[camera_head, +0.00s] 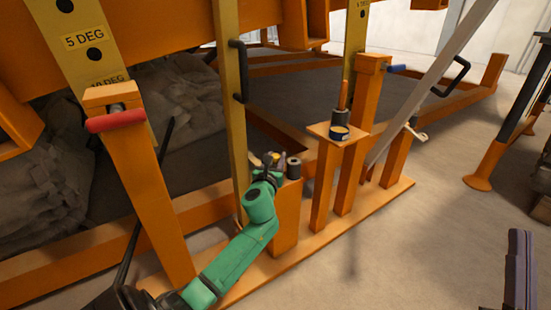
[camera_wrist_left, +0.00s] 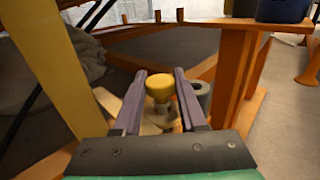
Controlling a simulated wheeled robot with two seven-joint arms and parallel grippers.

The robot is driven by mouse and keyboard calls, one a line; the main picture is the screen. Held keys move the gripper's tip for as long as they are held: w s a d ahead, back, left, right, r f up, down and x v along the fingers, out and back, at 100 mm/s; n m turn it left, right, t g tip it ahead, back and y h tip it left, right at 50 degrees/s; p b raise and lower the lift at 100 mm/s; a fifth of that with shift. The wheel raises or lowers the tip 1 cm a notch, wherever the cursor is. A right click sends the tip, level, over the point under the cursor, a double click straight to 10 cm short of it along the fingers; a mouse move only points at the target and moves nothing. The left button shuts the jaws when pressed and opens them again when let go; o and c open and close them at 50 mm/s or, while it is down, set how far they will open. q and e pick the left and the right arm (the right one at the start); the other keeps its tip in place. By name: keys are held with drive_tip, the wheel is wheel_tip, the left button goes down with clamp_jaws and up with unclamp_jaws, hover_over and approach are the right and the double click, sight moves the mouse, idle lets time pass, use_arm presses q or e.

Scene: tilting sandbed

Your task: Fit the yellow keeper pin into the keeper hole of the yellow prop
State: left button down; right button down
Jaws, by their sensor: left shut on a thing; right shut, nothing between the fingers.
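My left gripper (camera_head: 268,165) is shut on the yellow keeper pin (camera_wrist_left: 160,88). The pin's yellow knob stands up between the fingers, with a paler shank below it. In the head view the pin is small, above a low orange post. The yellow prop (camera_head: 232,110) is a tall bar with a black handle, just left of the gripper. It also fills the left of the left wrist view (camera_wrist_left: 45,60). I cannot make out its keeper hole. My right gripper (camera_head: 521,240) is shut and empty at the lower right, away from the prop.
A grey cylinder (camera_head: 293,168) stands on the low orange post (camera_head: 286,215) beside my left gripper. An orange stand (camera_head: 325,185) to the right carries dark round items. A red-handled post (camera_head: 150,190) is at left. Open floor lies at the right.

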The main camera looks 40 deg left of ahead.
use_arm(q)
drive_tip(key=shift+f, duration=0.1)
use_arm(e)
drive_tip(key=shift+s+d+r, duration=0.15)
drive_tip(key=shift+s+r, duration=0.1)
drive_tip(key=shift+r, duration=0.4)
drive_tip(key=shift+s+r+t, duration=0.1)
drive_tip(key=shift+r+t, duration=0.2)
drive_tip(key=shift+r, duration=0.15)
use_arm(q)
drive_tip(key=shift+c, duration=1.9)
unclamp_jaws()
use_arm(e)
drive_tip(key=shift+d+r, duration=0.1)
use_arm(q)
drive_tip(key=shift+f, duration=0.1)
drive_tip(key=shift+s+d, duration=0.1)
drive_tip(key=shift+s, duration=0.05)
